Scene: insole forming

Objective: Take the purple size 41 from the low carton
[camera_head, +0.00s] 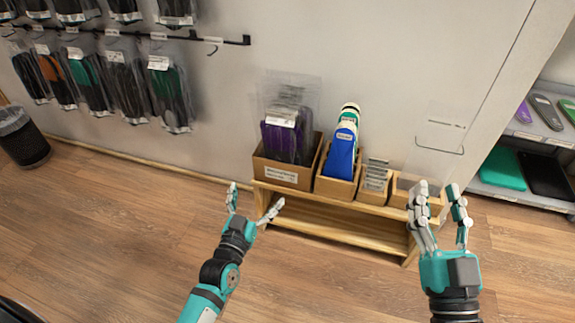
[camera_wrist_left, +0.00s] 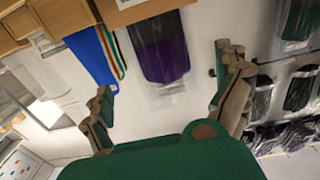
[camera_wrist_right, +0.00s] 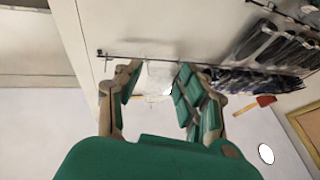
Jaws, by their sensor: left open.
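The low carton (camera_head: 281,175) is a brown box with a white front label, on the left end of a low wooden bench. Purple and black insoles (camera_head: 287,140) in clear sleeves stand upright in it; I cannot read any size on them. A purple one also shows in the left wrist view (camera_wrist_left: 165,60), between the fingers in the picture. My left gripper (camera_head: 254,200) is open and empty, in front of and below the carton, apart from it. My right gripper (camera_head: 438,190) is open with nothing visibly held, in front of the bench's right end.
The bench (camera_head: 340,228) also holds a box of blue, white and green insoles (camera_head: 343,145) and a small box of grey packs (camera_head: 376,175). Bagged insoles (camera_head: 120,85) hang on the wall at left. A black bin (camera_head: 24,138) stands far left; a shelf (camera_head: 525,190) is at right.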

